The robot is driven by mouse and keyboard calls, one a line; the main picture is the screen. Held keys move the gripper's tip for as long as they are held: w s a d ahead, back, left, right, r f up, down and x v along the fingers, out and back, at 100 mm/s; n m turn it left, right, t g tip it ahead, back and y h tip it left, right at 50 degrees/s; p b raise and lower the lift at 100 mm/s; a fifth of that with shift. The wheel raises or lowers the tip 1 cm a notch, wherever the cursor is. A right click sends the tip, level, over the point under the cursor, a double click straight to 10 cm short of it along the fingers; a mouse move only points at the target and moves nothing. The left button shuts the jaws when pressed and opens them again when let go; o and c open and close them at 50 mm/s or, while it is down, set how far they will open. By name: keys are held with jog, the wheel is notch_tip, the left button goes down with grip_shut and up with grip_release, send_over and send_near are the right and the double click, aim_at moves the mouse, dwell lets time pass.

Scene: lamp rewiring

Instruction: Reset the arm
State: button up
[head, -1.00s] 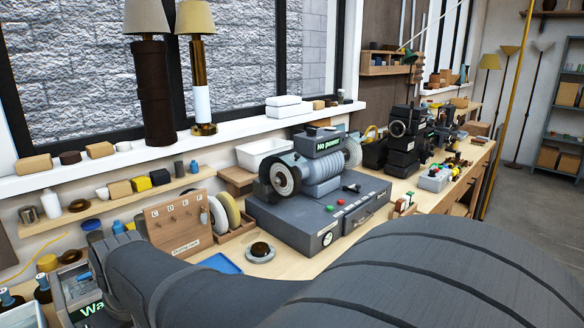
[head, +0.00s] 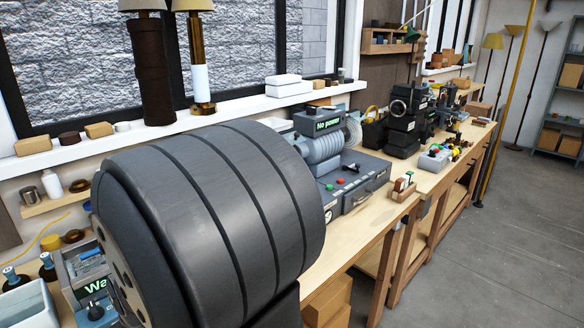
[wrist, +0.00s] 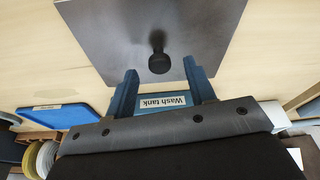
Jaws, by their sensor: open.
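My gripper (wrist: 160,68) shows in the wrist view as two blue fingers set well apart, open and empty. Between them, by the dark palm, a white label reads "Wash tank", upside down in the picture. A dark grey plate (wrist: 205,30) with a round black knob (wrist: 159,61) lies beyond the fingertips; I cannot tell whether they touch. In the head view my large dark arm link fills the middle and hides the gripper. A unit with a lit display starting "Wa" (head: 96,288) stands at the lower left.
A grey machine with a "No power" display (head: 328,123) stands on the workbench, partly behind my arm. A blue tray (wrist: 52,119) lies at left in the wrist view. Two lamps, one on a brown column (head: 155,85), stand on the sill. The floor (head: 470,250) at right is clear.

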jog(key=shift+v, duration=0.9)
dwell(0.6)
